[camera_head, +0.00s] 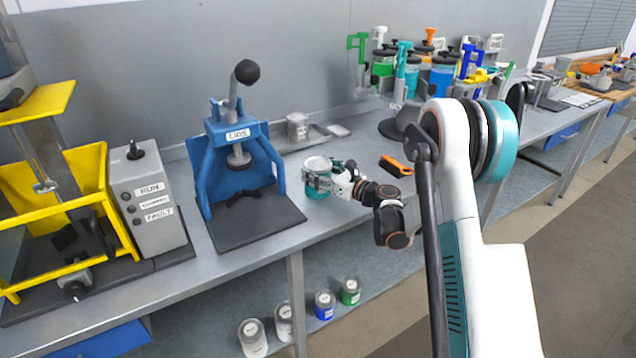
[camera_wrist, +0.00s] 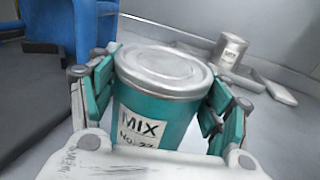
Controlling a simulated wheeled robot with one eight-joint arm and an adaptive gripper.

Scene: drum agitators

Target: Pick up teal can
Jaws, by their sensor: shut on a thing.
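The teal can (camera_head: 317,178) stands upright on the grey bench, to the right of the blue lid press. In the wrist view the teal can (camera_wrist: 158,100) has a silver lid and a white label reading "MIX". My gripper (camera_head: 325,180) reaches it from the right at bench height. In the wrist view the two teal-padded fingers of my gripper (camera_wrist: 160,95) lie on both sides of the can, shut on it. The can's lower part is hidden by the gripper's palm. I cannot tell whether its base touches the bench.
The blue press (camera_head: 238,150) stands close on the left. A silver can (camera_head: 297,127) stands behind on a tray. An orange-handled tool (camera_head: 396,166) lies to the right. A crowded agitator rack (camera_head: 430,75) stands at the back right. Several cans sit on the lower shelf (camera_head: 390,285).

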